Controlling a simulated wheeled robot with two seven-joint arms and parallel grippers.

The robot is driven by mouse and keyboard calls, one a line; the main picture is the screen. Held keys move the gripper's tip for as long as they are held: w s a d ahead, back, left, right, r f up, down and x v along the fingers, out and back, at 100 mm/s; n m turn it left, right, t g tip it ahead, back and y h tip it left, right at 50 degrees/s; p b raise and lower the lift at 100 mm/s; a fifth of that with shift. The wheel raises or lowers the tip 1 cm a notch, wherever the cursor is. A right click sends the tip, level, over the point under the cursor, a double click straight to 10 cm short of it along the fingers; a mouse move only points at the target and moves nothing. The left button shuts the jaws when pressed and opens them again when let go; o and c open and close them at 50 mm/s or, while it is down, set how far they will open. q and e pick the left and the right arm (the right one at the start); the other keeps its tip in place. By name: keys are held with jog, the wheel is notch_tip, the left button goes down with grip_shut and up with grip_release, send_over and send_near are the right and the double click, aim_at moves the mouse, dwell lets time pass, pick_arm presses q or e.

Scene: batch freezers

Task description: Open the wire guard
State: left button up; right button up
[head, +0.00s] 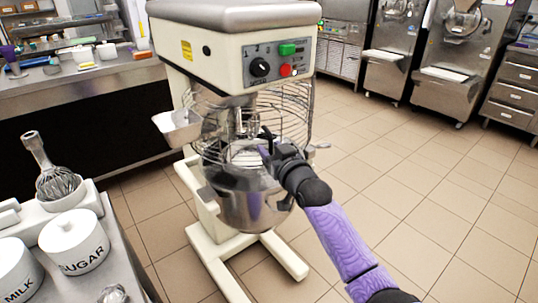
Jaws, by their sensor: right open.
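The wire guard (295,106) is a cage of curved metal wires around the front of the planetary mixer (215,56), below its cream head and above the steel bowl (250,207). My right gripper (265,143) is open at the front of the guard, just above the bowl's rim. I cannot tell whether its fingers touch the wires. The fingertips are dark and partly lost against the wires. My left gripper is not in view.
A counter (120,240) at the lower left holds a whisk (60,183), a sugar jar (74,240) and a milk jar (18,272). A steel bench (90,78) stands behind at left. Batch freezers (458,60) stand at the back right. Tiled floor (420,170) is clear at right.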

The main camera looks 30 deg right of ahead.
jog(key=shift+w, duration=0.3)
jog(key=shift+c, duration=0.3)
grip_shut()
dwell(1.0)
